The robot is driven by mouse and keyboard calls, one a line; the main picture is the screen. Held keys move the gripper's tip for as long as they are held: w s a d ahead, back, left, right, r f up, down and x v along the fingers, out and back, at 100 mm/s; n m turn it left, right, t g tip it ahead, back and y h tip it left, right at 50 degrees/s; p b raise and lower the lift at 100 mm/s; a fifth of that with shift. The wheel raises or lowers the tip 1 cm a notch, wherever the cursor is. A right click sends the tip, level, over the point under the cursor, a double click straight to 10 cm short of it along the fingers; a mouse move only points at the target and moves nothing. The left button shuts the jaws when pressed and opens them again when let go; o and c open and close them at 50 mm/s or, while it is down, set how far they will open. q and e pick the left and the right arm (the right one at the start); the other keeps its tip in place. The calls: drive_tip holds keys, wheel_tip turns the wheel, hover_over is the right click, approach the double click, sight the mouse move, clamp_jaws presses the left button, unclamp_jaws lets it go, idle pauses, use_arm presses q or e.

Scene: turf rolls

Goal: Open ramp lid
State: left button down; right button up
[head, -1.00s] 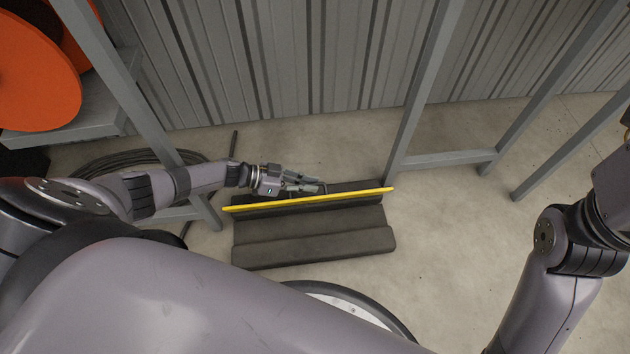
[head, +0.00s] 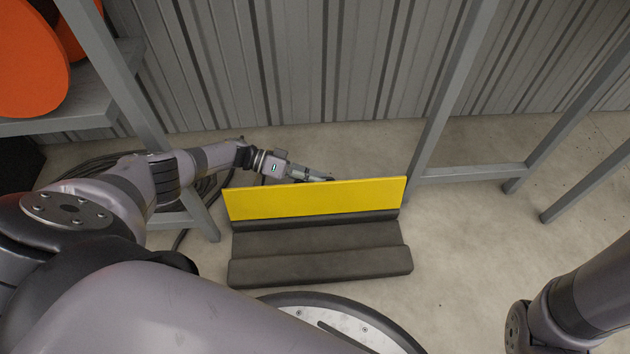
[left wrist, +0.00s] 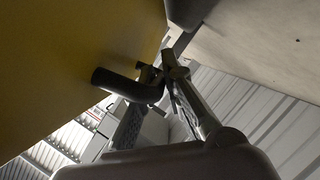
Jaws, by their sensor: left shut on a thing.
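The ramp lid (head: 315,199) is a long yellow panel, raised on edge along the black ramp (head: 320,252) on the floor. Its broad yellow face shows in the head view, and it also fills the upper left of the left wrist view (left wrist: 70,60). My left gripper (head: 326,179) is at the lid's far side, near its top edge. In the left wrist view my left gripper (left wrist: 160,75) is shut on a dark bent handle (left wrist: 125,86) that sticks out from the lid. My right gripper is out of view; only part of that arm shows.
A grey metal shelf frame (head: 440,95) stands at the right, with another post (head: 115,80) at the left. A coiled black cable (head: 105,167) lies behind my left arm. A corrugated wall (head: 300,60) closes the back.

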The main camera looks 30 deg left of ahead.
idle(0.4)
use_arm(q)
drive_tip(key=c, duration=2)
unclamp_jaws()
drive_tip(key=shift+o, duration=0.2)
drive_tip(key=v, duration=1.2)
